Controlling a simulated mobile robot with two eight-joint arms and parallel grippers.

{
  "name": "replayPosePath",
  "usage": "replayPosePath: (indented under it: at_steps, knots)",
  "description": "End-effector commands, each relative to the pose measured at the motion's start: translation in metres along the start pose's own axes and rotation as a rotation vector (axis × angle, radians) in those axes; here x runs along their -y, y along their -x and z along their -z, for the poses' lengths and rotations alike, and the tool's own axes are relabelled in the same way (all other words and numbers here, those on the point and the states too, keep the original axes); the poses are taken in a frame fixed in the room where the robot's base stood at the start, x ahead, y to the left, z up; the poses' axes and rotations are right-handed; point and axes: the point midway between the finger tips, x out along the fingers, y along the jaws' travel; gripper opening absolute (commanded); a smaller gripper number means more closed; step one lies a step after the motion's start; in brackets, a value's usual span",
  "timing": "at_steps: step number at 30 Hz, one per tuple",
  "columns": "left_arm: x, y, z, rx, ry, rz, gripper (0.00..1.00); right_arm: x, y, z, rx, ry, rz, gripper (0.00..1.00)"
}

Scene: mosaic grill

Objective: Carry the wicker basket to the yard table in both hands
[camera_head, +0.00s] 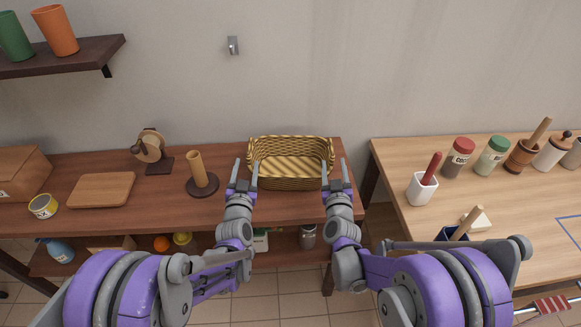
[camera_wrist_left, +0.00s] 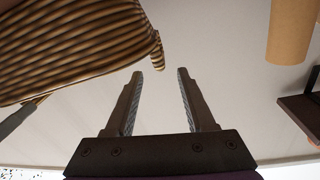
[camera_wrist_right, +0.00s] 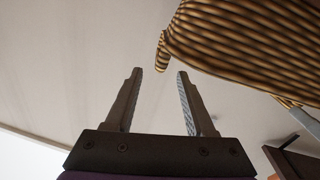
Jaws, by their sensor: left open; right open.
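The wicker basket (camera_head: 290,180) sits upright on the dark wooden console against the wall, and looks empty. My left gripper (camera_head: 246,172) is open at the basket's left end, and my right gripper (camera_head: 334,172) is open at its right end. In the left wrist view the basket (camera_wrist_left: 75,45) fills the upper left, with its end rim near but outside the open fingers (camera_wrist_left: 160,75). In the right wrist view the basket (camera_wrist_right: 245,45) is at upper right, its rim beside the open fingers (camera_wrist_right: 160,75). The yard table is not identifiable in view.
A lighter wooden table (camera_head: 400,158) with jars and a mortar stands to the right, beyond a gap.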

Motion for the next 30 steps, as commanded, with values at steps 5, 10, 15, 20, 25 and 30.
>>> replayPosePath:
  at_steps: [5, 10, 15, 20, 25, 30]
  knots:
    - [0.000, -0.035, 0.000, 0.000, 0.000, 0.000, 0.55, 0.000, -0.035, 0.000, 0.000, 0.000, 0.000, 0.55]
    - [0.001, -0.063, 0.000, 0.000, 0.000, 0.000, 0.55, 0.000, -0.062, 0.000, 0.001, 0.000, 0.000, 0.55]
    - [0.000, -0.079, 0.000, 0.001, 0.000, 0.000, 0.55, 0.000, -0.079, 0.000, 0.001, 0.002, 0.000, 0.55]
    - [0.000, -0.085, 0.000, 0.001, 0.000, 0.000, 0.55, 0.000, -0.085, 0.000, 0.001, 0.001, 0.000, 0.55]
    - [0.000, -0.085, 0.000, 0.001, 0.000, 0.000, 0.55, 0.000, -0.085, 0.000, 0.001, 0.001, 0.000, 0.55]
    - [0.000, -0.085, 0.000, 0.001, 0.000, 0.000, 0.37, 0.000, -0.085, 0.000, 0.001, 0.001, 0.001, 0.37]
